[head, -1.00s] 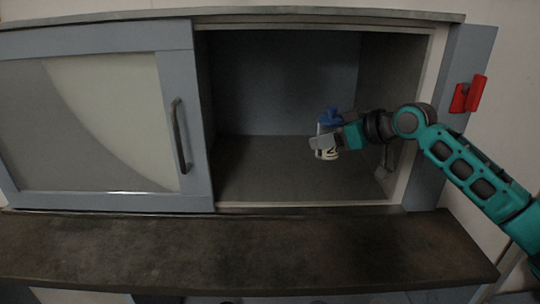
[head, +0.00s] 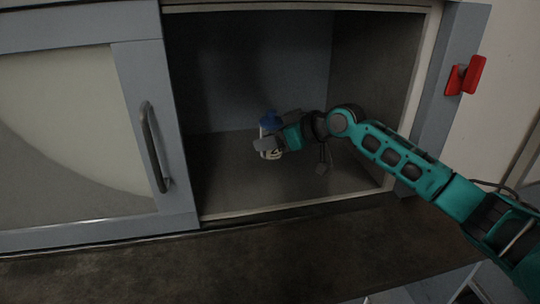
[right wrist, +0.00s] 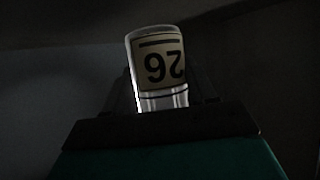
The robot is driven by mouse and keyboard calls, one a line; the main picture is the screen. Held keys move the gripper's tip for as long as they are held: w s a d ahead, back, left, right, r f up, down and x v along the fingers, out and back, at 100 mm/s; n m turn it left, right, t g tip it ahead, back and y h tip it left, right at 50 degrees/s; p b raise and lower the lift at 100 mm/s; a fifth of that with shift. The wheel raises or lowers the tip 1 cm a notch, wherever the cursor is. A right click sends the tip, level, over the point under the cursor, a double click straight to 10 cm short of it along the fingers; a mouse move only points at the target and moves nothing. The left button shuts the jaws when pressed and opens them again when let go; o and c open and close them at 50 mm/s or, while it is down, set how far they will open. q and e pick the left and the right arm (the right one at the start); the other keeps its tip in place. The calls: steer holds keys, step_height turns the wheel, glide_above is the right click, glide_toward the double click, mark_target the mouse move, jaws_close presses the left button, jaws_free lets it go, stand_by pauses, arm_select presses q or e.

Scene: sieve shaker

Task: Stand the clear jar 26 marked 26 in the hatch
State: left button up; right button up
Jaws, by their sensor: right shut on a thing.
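The clear jar 26 (head: 270,154) has a blue lid and a pale label. In the head view it is inside the open hatch (head: 300,185), between the fingers of my right gripper (head: 270,144). The right gripper is shut on the jar. In the right wrist view the jar (right wrist: 158,68) shows its label "26" upside down. In the head view the jar looks upright; I cannot tell whether its base touches the hatch floor. My left gripper is not in view.
A sliding door (head: 180,190) with a dark handle (head: 153,148) covers the left side. A red handle (head: 465,75) is on the right frame. A dark counter (head: 200,265) runs in front. The hatch floor around the jar looks clear.

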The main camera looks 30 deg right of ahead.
mark_target(280, 152)
steer(key=shift+f, duration=2.15)
steer(key=o, duration=1.1)
steer(key=shift+f, duration=0.15)
steer(key=shift+r, duration=0.2)
steer(key=shift+b+v, duration=0.3)
steer(key=shift+v, duration=5.65)
steer(key=shift+s+f, duration=0.1)
